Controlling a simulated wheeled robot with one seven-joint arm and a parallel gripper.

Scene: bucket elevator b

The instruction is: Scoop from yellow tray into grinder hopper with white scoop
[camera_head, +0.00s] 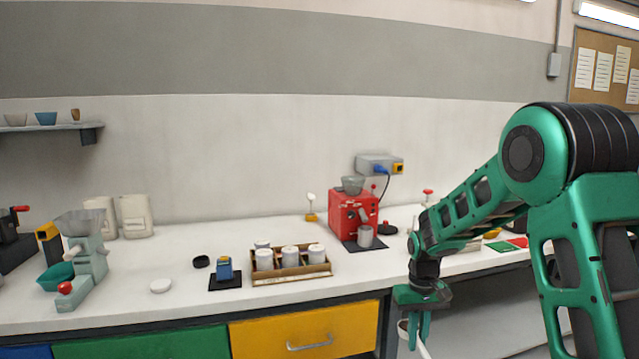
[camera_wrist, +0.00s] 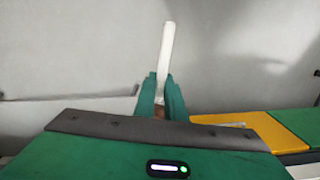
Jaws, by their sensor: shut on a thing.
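The scoop's bowl cannot be clearly made out. A red grinder (camera_head: 343,213) with a grey hopper (camera_head: 353,185) stands at the back of the counter, left of my arm. A small yellow item (camera_head: 492,233), possibly the yellow tray, is mostly hidden behind my arm.
A pale green machine (camera_head: 88,262) with a funnel stands at left. A wooden holder with white canisters (camera_head: 290,262), a blue item on a black mat (camera_head: 225,270) and a white lid (camera_head: 160,286) sit on the counter. Green and red mats (camera_head: 508,245) lie at right.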

